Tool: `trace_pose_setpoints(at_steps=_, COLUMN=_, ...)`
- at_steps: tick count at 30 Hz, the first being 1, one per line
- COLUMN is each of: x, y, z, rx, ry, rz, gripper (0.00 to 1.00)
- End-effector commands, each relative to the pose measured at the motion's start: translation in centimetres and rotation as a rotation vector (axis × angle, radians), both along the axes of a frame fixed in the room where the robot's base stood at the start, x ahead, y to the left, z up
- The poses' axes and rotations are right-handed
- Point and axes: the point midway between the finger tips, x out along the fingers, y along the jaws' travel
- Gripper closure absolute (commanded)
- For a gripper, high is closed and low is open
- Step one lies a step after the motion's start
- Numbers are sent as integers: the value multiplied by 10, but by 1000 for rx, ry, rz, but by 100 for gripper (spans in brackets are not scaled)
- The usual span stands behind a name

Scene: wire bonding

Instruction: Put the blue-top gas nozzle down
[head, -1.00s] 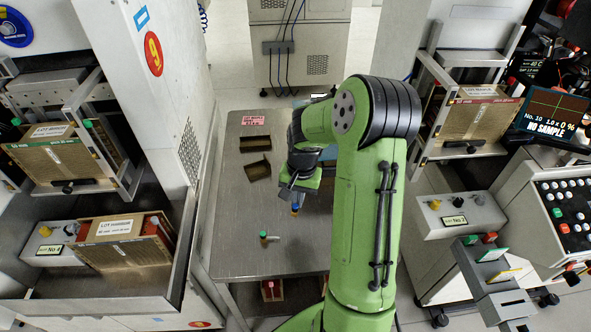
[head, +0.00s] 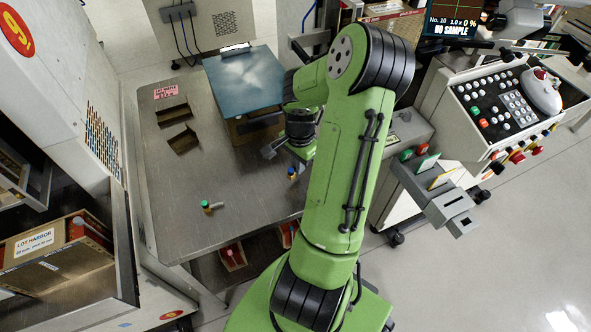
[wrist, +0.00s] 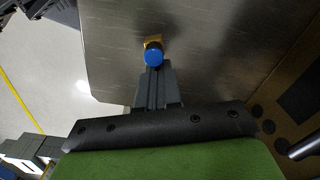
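The blue-top gas nozzle (wrist: 154,56) has a round blue cap and a yellow-brass part. It is at the fingertips of my gripper (wrist: 155,70), whose grey fingers are close together on it. In the head view the nozzle (head: 292,173) shows small, below my gripper (head: 292,165), near the right edge of the metal table (head: 170,225). I cannot tell whether its lower end touches the tabletop.
A green-top nozzle (head: 206,205) lies or stands near the table's front. A box with a blue-grey lid (head: 243,80) stands at the back right. The middle of the table is clear.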

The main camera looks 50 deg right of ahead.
Motion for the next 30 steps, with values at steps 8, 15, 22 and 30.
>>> trace_pose_setpoints(at_steps=8, x=0, y=0, z=-26, rx=-1, ry=0, rz=0, gripper=100)
trace_pose_setpoints(at_steps=15, x=0, y=0, z=-29, rx=0, ry=0, rz=0, gripper=90)
trace_pose_setpoints(at_steps=22, x=0, y=0, z=-28, rx=0, ry=0, rz=0, gripper=70)
trace_pose_setpoints(at_steps=30, x=0, y=-1, z=-15, rx=-4, ry=-1, rz=0, gripper=70)
